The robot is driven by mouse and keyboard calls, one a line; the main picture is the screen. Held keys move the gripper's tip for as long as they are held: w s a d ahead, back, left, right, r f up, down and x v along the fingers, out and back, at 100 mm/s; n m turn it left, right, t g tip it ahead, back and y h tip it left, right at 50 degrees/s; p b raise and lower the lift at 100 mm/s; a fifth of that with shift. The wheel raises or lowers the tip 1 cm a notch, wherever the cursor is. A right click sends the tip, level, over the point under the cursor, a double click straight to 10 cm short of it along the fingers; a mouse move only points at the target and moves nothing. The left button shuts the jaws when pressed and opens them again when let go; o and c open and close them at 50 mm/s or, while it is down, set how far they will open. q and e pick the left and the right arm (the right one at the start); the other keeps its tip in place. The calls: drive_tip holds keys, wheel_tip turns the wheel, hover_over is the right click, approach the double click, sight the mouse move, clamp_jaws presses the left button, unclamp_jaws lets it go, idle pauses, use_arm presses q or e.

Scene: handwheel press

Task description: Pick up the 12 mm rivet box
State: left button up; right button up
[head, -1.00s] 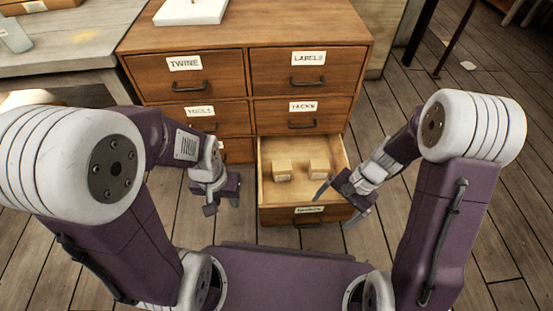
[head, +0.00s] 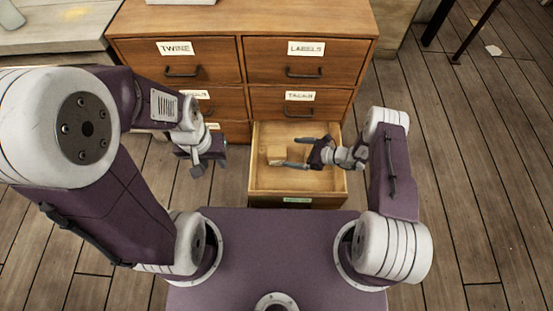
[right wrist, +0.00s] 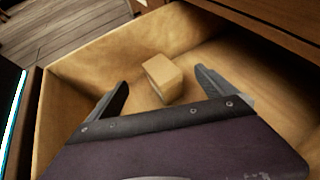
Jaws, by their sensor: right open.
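A small tan box (head: 277,155) lies in the left part of the open bottom right drawer (head: 258,185). It also shows in the right wrist view (right wrist: 162,78); no size marking can be read on it. My right gripper (head: 290,152) is inside the drawer's outline, open, with its fingers pointing left at the box. In the right wrist view the fingertips (right wrist: 161,88) stand on either side of the box's near end, apart from it. A second box, seen earlier, is hidden, likely beneath my right gripper. My left gripper (head: 203,160) hangs outside, left of the drawer.
The wooden cabinet (head: 240,60) has shut drawers labelled TWINE (head: 178,62) and LABELS (head: 303,60), with others below. Floor (head: 450,180) to the right is clear. A grey table (head: 50,40) stands at the left.

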sight(281, 153)
drive_tip(key=f, duration=0.1)
drive_tip(key=a+f+b, duration=0.1)
drive_tip(key=f, duration=0.1)
drive_tip(key=shift+w+a, duration=0.2)
drive_tip(key=shift+w, duration=0.05)
drive_tip(key=shift+w+a+r, duration=0.1)
drive_tip(key=shift+w+a, duration=0.05)
drive_tip(key=shift+a, duration=0.2)
drive_tip(key=b+x, duration=0.4)
drive_tip(key=shift+a+f, duration=0.2)
drive_tip(key=shift+f, duration=0.15)
drive_tip(key=shift+w+a, duration=0.15)
drive_tip(key=shift+a, duration=0.05)
use_arm(q)
wheel_tip(281, 153, down, 6)
use_arm(e)
drive_tip(key=shift+r, duration=0.15)
use_arm(q)
drive_tip(key=shift+f, duration=0.1)
use_arm(e)
clamp_jaws()
